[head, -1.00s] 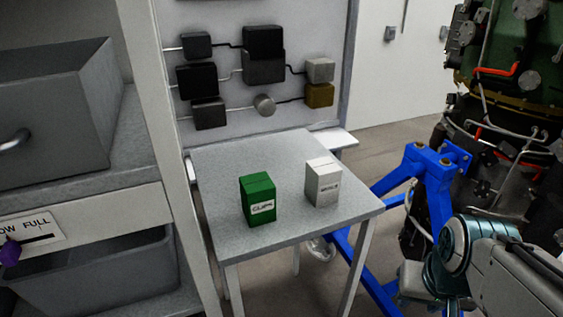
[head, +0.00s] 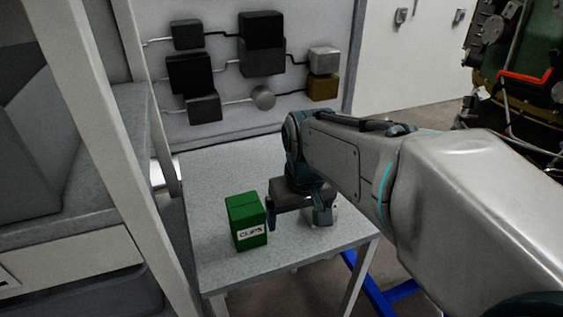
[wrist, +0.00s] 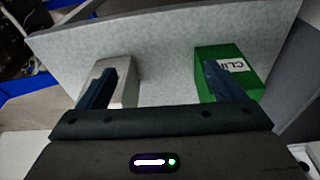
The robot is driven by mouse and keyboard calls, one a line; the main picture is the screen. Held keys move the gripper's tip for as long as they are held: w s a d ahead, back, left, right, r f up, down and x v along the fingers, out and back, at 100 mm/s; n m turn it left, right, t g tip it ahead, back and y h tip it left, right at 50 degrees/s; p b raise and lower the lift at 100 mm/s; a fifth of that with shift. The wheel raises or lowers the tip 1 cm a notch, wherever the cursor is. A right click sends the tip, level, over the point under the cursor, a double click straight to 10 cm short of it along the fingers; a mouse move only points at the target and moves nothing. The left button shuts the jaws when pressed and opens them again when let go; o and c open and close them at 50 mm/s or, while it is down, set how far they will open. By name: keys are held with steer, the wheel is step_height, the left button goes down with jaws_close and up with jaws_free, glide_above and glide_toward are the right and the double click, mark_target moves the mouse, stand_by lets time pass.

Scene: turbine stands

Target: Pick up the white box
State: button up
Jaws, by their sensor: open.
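The white box (head: 309,215) stands on the right part of the grey table (head: 220,270), mostly hidden behind my gripper in the head view. In the wrist view the white box (wrist: 122,78) is at the left, with one finger overlapping it. My gripper (head: 297,219) is open, with nothing held, low over the table between the white box and the green box. In the wrist view my gripper (wrist: 160,86) has its other finger in front of the green box (wrist: 243,72). I cannot tell whether either finger touches a box.
The green box (head: 246,222), labelled CLIPS, stands left of my gripper. A wall panel (head: 222,70) with several dark blocks and pipes is behind the table. A shelf post (head: 105,110) stands close on the left. Blue stand legs (head: 385,290) show at the lower right.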

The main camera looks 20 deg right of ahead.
step_height(320, 180, up, 10)
steer(key=g+p, duration=0.2)
steer(key=p, duration=0.3)
glide_above(307, 212)
steer(key=w+d, duration=0.1)
steer(key=d, duration=0.2)
steer(key=shift+n, duration=0.3)
steer(key=f, duration=0.5)
steer(key=f+p, duration=0.1)
steer(key=f, duration=0.2)
steer(key=shift+w+d+f, duration=0.2)
steer(key=shift+w+f, duration=0.05)
steer(key=shift+s+f+p, duration=0.2)
steer(key=shift+f+p, duration=0.15)
steer(key=shift+f, duration=1)
steer(key=shift+s+f+p, duration=0.2)
steer(key=shift+f+p, duration=0.15)
steer(key=shift+f, duration=0.95)
steer(key=c, duration=1.5)
steer(key=shift+r, duration=0.1)
